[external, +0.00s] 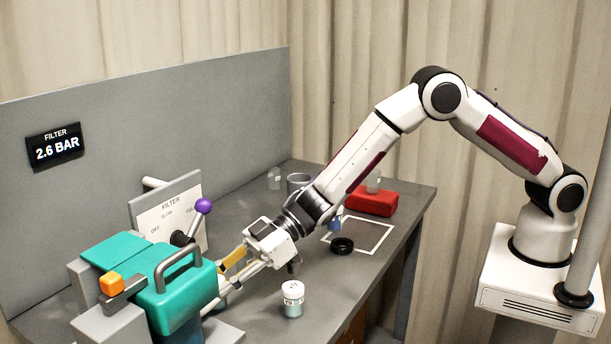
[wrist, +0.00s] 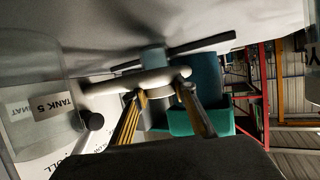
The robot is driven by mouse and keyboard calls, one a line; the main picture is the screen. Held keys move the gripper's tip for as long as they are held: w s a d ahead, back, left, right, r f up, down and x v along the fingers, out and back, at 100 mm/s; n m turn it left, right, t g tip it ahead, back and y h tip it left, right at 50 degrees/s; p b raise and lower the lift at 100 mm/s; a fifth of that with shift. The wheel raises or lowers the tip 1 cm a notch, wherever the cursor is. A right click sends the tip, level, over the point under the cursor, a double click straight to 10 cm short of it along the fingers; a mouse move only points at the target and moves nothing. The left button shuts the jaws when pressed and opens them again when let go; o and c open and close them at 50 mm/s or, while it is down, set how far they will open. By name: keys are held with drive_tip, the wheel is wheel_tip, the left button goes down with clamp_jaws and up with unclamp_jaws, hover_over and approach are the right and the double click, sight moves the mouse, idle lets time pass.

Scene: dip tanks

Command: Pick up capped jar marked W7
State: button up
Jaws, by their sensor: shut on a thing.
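A jar with a white cap and blue-grey contents (external: 292,303) stands upright on the bench, in front of the machine. Its small mark is too blurred to read. My gripper (external: 226,284) is to the left of this jar, apart from it, reaching low behind the teal housing (external: 178,300). In the wrist view my gripper (wrist: 165,108) has its two fingers around a pale rounded bar (wrist: 118,84). It is shut on this bar. The fingertips are partly hidden in the external view.
A purple-knobbed lever (external: 203,206) and a filter sign (external: 160,225) stand behind the gripper. A black ring (external: 342,245), a white-outlined square and a red block (external: 372,201) are farther right.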

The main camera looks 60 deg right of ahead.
drive_tip(key=shift+r, duration=5)
